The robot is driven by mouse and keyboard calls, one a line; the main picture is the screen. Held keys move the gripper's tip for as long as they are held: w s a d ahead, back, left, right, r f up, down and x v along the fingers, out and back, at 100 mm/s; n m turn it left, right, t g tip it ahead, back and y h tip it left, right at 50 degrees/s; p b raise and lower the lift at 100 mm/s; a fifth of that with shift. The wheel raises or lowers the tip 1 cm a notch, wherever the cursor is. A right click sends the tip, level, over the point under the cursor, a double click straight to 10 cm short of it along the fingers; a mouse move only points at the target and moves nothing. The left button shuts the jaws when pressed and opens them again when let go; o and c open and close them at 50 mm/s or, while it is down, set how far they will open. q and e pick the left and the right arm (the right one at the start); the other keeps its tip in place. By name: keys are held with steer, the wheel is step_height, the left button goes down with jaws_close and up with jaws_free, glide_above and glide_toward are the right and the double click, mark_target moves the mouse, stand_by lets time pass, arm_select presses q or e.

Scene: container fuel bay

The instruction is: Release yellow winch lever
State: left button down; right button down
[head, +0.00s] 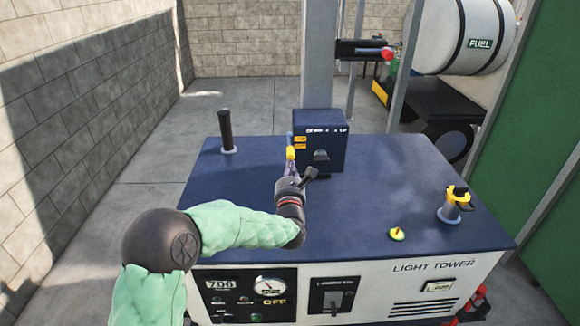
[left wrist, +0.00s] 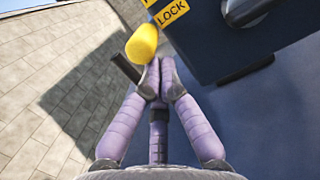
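The yellow winch lever knob (head: 290,153) shows at the left side of the dark blue winch box (head: 320,140) on the machine's deck. In the left wrist view the yellow knob (left wrist: 141,45) is just beyond my fingertips, below a yellow LOCK label (left wrist: 171,13). My left gripper (head: 290,165) is at the knob; its purple fingers (left wrist: 158,78) come together at the tips, and I see nothing clearly between them. The tips look very close to the knob or touching it. My right gripper is not in view.
The light tower's blue deck (head: 370,200) holds a black upright handle (head: 226,130) at left. A yellow-topped fitting (head: 455,205) and a small yellow piece (head: 397,234) are at right. A grey mast (head: 318,60) rises behind the box. The deck's middle right is mostly clear.

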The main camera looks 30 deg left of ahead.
mark_target(290, 151)
arm_select(q)
steer(key=shift+r, duration=0.3)
step_height(290, 151, up, 5)
steer(key=g+h+p, duration=0.1)
steer(key=g+p, duration=0.2)
steer(key=p, duration=0.5)
steer(key=shift+s+h, duration=0.1)
steer(key=shift+h, duration=0.3)
steer(key=r+g+p, duration=0.1)
steer(key=p, duration=0.3)
steer(key=w+r+g+h+p, duration=0.1)
steer(key=p, duration=0.3)
steer(key=r+g+h+p, duration=0.1)
steer(key=r+g+p, duration=0.1)
steer(key=p, duration=0.2)
steer(key=shift+w+a+r, duration=0.1)
steer(key=shift+w+a, duration=0.05)
steer(key=shift+a, duration=0.2)
steer(key=shift+r+p, duration=0.1)
steer(key=shift+p, duration=0.2)
steer(key=shift+w+a+r+p, duration=0.25)
steer(key=shift+w+r+p, duration=0.15)
steer(key=shift+p, duration=0.45)
